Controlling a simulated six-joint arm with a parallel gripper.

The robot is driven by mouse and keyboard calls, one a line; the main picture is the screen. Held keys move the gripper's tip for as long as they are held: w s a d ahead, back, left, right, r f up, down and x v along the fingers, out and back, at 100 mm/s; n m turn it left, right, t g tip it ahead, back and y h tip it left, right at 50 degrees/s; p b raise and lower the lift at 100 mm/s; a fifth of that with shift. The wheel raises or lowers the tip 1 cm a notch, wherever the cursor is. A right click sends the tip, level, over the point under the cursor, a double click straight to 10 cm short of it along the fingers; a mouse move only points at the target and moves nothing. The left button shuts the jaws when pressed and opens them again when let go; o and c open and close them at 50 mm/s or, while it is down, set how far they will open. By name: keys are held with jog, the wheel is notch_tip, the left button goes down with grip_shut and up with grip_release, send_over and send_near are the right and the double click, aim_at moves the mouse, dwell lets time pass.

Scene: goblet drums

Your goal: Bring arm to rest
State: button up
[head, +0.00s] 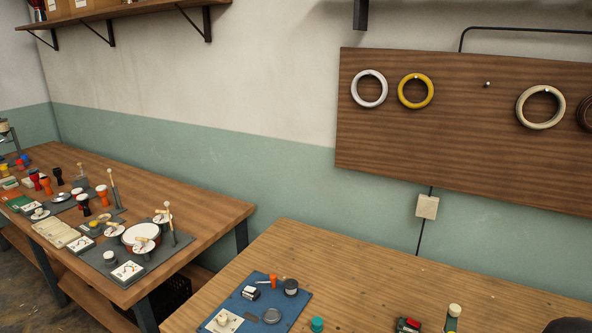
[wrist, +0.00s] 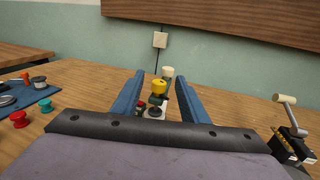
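My gripper (wrist: 158,82) shows in the wrist view as two blue fingers set wide apart. It is open, with nothing touching the inner faces of the fingers. In the head view the gripper is not visible. A cream-topped piece (head: 454,311) and a red-and-green item (head: 408,325) stand at the near table's bottom edge there.
The near table (head: 400,285) holds a blue mat (head: 238,304) with small parts. A teal piece (head: 317,324) stands beside it. A mallet-like tool (wrist: 289,112) stands right of my gripper. The left table (head: 225,208) is crowded with drums. A wall board (head: 450,130) carries rings.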

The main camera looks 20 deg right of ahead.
jog(key=w+a+r+n+y, duration=0.1)
jog(key=w+a+n+y, duration=0.2)
jog(key=a+n+y, duration=0.45)
jog(key=w+a+r+n+y+b, duration=0.1)
jog(key=w+a+n+y, duration=0.2)
jog(key=a, duration=0.7)
jog(key=w+a+r+n+y, duration=0.1)
jog(key=w+a+n+y, duration=0.2)
jog(key=a+y, duration=0.5)
jog(key=s+a+f+n+g+y, duration=0.2)
jog(key=s+a+n+g, duration=0.25)
jog(key=a, duration=0.25)
jog(key=s+a+f+n+g+y, duration=0.1)
jog(key=s+a+n+g, duration=0.2)
jog(key=a+n+g, duration=0.35)
jog(key=s+f+n+g+h+b, duration=0.2)
jog(key=s+f+n+g+h, duration=0.4)
jog(key=s+n, duration=0.4)
jog(key=w+d+r+n+t+h, duration=0.1)
jog(key=w+d+n+t+h, duration=0.1)
jog(key=w+d+n+h, duration=0.5)
notch_tip(320, 180, down, 17)
jog(key=s+a+y+b, duration=0.1)
jog(key=s+b, duration=0.1)
jog(key=b, duration=1.5)
jog(key=shift+s+a+n, duration=0.25)
jog(key=shift+a+n, duration=0.05)
jog(key=shift+n, duration=0.15)
